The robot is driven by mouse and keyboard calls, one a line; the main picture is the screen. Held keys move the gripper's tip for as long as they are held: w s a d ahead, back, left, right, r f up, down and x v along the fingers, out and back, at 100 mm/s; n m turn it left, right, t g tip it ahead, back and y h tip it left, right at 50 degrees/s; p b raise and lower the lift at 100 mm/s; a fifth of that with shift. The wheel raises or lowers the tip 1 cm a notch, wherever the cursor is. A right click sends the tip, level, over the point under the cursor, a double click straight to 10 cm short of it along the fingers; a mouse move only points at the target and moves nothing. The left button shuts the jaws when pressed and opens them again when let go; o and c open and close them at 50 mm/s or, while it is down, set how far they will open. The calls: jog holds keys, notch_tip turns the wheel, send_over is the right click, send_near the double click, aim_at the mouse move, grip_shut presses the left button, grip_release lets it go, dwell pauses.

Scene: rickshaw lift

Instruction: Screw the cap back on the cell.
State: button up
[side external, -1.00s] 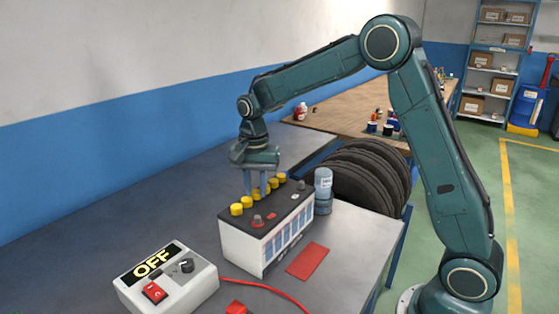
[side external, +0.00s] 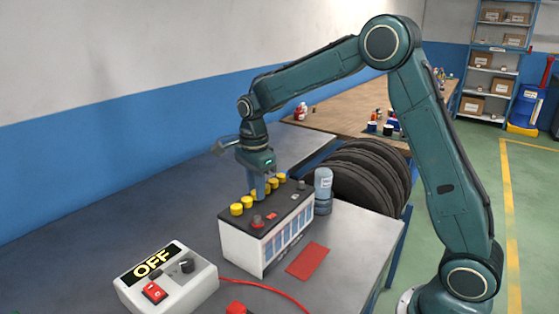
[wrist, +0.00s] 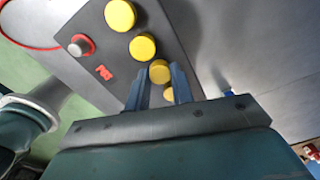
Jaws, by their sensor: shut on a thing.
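The battery (side external: 262,240) is a white box with a dark top and stands upright on the grey bench. A row of yellow cell caps runs along its top, with the nearest cap (side external: 236,209) clear of my gripper. My gripper (side external: 258,192) points down over the middle of this row. In the wrist view its two blue fingers (wrist: 160,72) are shut on a yellow cap (wrist: 159,71), one finger on each side. Another yellow cap (wrist: 168,94) shows behind it between the fingers. The cell opening under the held cap is hidden, so I cannot tell how it is seated.
A grey terminal on a red base (side external: 257,221) stands on the battery top. A blue-grey bottle (side external: 323,190) stands behind the battery's right end. A white switch box (side external: 168,283) marked OFF, a red cable and a red card (side external: 307,261) lie in front. The bench at left is clear.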

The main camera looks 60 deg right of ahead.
jog(key=shift+m, duration=1.5)
jog(key=o, duration=0.4)
jog(key=shift+o, duration=0.2)
jog(key=shift+n, duration=0.3)
jog(key=n, duration=0.5)
jog(key=shift+n, duration=0.3)
jog(key=n, duration=0.6)
jog(key=shift+n, duration=0.3)
